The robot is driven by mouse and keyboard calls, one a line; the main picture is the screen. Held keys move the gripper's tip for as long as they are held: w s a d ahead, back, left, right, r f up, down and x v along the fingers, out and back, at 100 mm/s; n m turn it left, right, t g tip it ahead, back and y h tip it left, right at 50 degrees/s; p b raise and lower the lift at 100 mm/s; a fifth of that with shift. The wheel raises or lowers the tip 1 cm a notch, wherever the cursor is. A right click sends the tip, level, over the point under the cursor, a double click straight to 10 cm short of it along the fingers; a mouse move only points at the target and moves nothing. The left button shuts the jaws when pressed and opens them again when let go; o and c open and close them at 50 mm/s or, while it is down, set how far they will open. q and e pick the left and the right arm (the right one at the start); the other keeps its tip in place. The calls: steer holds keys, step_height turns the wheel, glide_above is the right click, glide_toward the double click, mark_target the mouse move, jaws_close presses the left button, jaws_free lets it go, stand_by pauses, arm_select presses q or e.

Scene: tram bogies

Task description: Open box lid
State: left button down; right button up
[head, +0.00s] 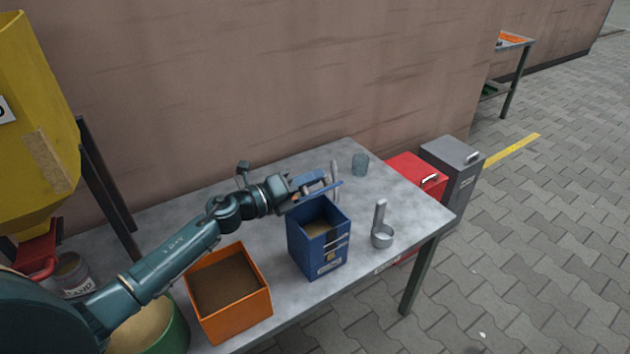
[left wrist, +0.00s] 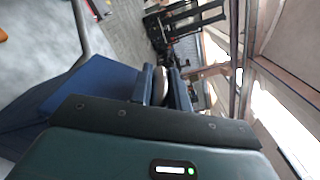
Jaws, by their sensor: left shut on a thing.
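A blue box (head: 308,257) stands on the grey table. Its top is uncovered and brown contents show inside. The exact grip is partly hidden. My right gripper is not in view.
A green tub (head: 178,335) is at the front left. Red (head: 415,177) and grey (head: 462,165) bins stand past the right edge.

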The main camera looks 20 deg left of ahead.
arm_select(q)
steer(key=shift+w+a+r+n+p, duration=0.2)
steer(key=shift+w+a+n+p, duration=0.25)
steer(key=shift+n, duration=0.4)
steer(key=shift+w+a+r+n+p, duration=0.25)
steer(key=shift+w+a+n, duration=0.2)
steer(key=shift+a+n, duration=0.3)
steer(key=c, duration=1.4)
jaws_free()
steer(key=shift+o, duration=0.2)
steer(key=b+v, duration=0.1)
steer(key=v, duration=1.2)
